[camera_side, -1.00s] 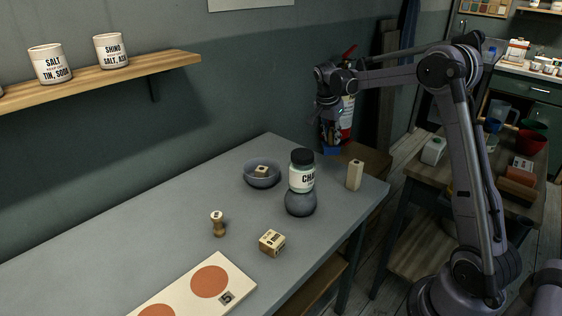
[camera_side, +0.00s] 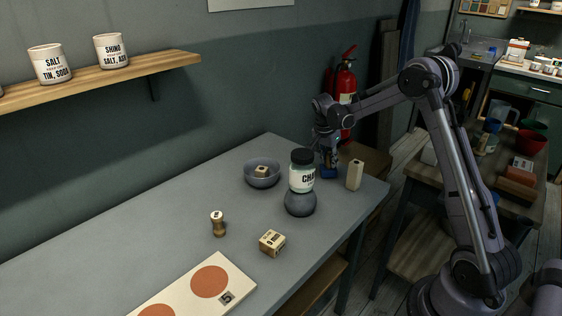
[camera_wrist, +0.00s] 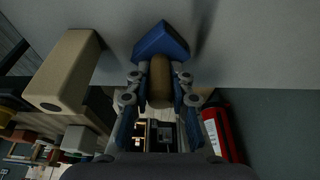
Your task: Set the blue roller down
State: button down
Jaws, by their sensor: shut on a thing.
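The blue roller (camera_wrist: 163,42) shows in the wrist view as a blue head with a wooden handle. My gripper (camera_wrist: 160,82) is shut on the handle, one finger on each side. In the side view, my gripper (camera_side: 327,150) points down over the far right end of the grey table (camera_side: 130,255). There the roller's blue part (camera_side: 327,171) hangs below my fingers, behind and to the right of the jar. I cannot tell whether it touches the table top.
A pale upright block (camera_side: 354,174) stands just right of the roller; it looms close in the wrist view (camera_wrist: 60,72). A jar (camera_side: 302,175) rests on a dark round base (camera_side: 300,204), left of the roller. A grey bowl (camera_side: 261,177) stands further left. A fire extinguisher (camera_side: 346,85) hangs behind.

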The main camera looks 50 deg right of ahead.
jog(key=shift+f, duration=0.2)
jog(key=shift+f, duration=0.35)
jog(key=shift+f, duration=0.1)
jog(key=c, duration=1.2)
grip_release()
